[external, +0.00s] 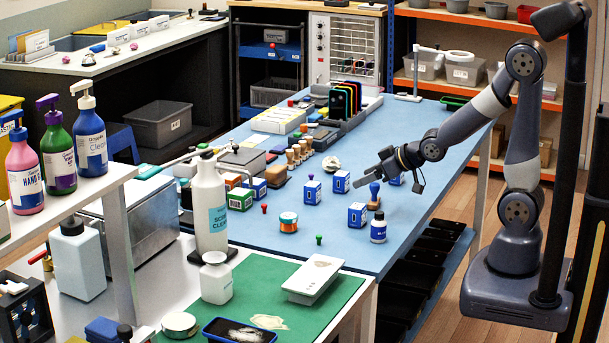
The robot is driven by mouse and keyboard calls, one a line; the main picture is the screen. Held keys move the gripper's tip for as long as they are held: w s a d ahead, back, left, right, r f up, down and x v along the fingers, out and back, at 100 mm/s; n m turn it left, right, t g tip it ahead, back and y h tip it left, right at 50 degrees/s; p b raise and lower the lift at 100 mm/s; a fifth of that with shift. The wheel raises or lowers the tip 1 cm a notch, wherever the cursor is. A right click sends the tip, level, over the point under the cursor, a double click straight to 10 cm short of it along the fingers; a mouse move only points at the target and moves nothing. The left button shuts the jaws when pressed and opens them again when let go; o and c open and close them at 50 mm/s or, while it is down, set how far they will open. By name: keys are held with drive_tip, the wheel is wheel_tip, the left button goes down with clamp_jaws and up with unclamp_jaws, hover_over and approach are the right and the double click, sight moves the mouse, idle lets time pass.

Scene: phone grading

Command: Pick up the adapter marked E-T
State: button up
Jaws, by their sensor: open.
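No adapter marked E-T can be made out; the labels are too small to read in this external view. Several small blue boxes with white labels stand on the blue table, among them one box (312,191), another (341,182) and a third (357,215). Small knobbed pieces stand among them, one green (319,239) and one red (264,208). My gripper (389,180) is open, with its fingers spread and nothing visible between them. It hangs above the right part of the table, near a blue-handled stamp (375,194) and partly in front of another blue box.
A blue-labelled bottle (378,228) stands close below my gripper. A rack of phones (343,103) stands at the back. The table (420,130) is fairly clear behind my gripper.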

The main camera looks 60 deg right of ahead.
drive_tip(key=t+b, duration=0.1)
drive_tip(key=t, duration=0.1)
approach(314, 184)
drive_tip(key=shift+y, duration=0.3)
drive_tip(key=x, duration=0.4)
drive_tip(key=shift+d+f, duration=0.25)
drive_tip(key=shift+f, duration=0.2)
drive_tip(key=shift+r+x, duration=0.2)
drive_tip(key=shift+x, duration=1.15)
drive_tip(key=shift+r+x, duration=0.15)
drive_tip(key=shift+x, duration=1.15)
drive_tip(key=shift+w, duration=0.2)
drive_tip(key=shift+c, duration=0.2)
